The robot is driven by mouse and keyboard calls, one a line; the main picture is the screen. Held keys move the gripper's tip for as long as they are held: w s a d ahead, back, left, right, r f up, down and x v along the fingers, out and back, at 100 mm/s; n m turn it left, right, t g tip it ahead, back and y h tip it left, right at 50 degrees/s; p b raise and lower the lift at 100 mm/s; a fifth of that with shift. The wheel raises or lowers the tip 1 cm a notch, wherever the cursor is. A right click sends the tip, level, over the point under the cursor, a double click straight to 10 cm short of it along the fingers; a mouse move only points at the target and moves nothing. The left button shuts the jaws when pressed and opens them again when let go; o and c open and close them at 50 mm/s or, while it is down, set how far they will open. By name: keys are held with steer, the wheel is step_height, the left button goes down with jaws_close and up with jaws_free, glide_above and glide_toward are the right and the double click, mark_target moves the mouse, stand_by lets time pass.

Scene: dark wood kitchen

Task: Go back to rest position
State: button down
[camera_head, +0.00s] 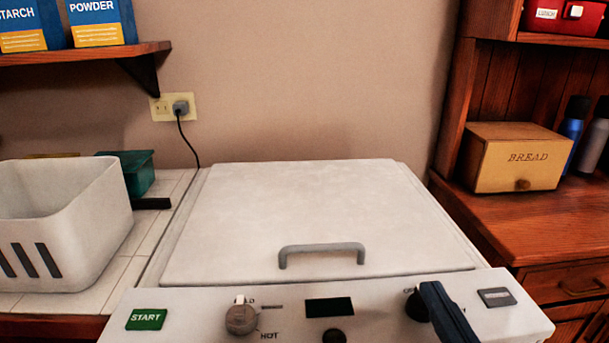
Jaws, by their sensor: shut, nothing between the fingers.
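My gripper (432,291) is at the lower right, a dark blue shape coming up from the bottom edge. It is shut and empty, in front of a dark knob (414,308) on the white machine's front panel. It partly hides that knob and its label; I cannot tell whether they touch. The white machine (300,205) has a closed lid with a grey handle (321,252).
The panel has a green START button (146,319), a grey knob (241,318) and a dark display (330,307). A white basket (95,225) stands left. A bread box (518,158) and bottles stand right. A shelf (85,55) hangs upper left.

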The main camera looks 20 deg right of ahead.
steer(key=w+a+r+n+t+y, duration=0.1)
steer(key=w+a+r+t, duration=0.25)
steer(key=a+r, duration=0.35)
steer(key=w+a+r+n+t+y, duration=0.15)
steer(key=w+a+r, duration=0.3)
steer(key=r, duration=0.55)
steer(key=s+a+r+t+y, duration=0.1)
steer(key=s+a+r+t, duration=0.2)
steer(key=a+r, duration=0.4)
steer(key=s+a+r+t+y, duration=0.2)
steer(key=a+r, duration=0.5)
step_height(320, 180, up, 26)
steer(key=p, duration=2.5)
steer(key=shift+d+n+h+p, duration=0.35)
steer(key=shift+d+p, duration=0.05)
steer(key=shift+f, duration=0.1)
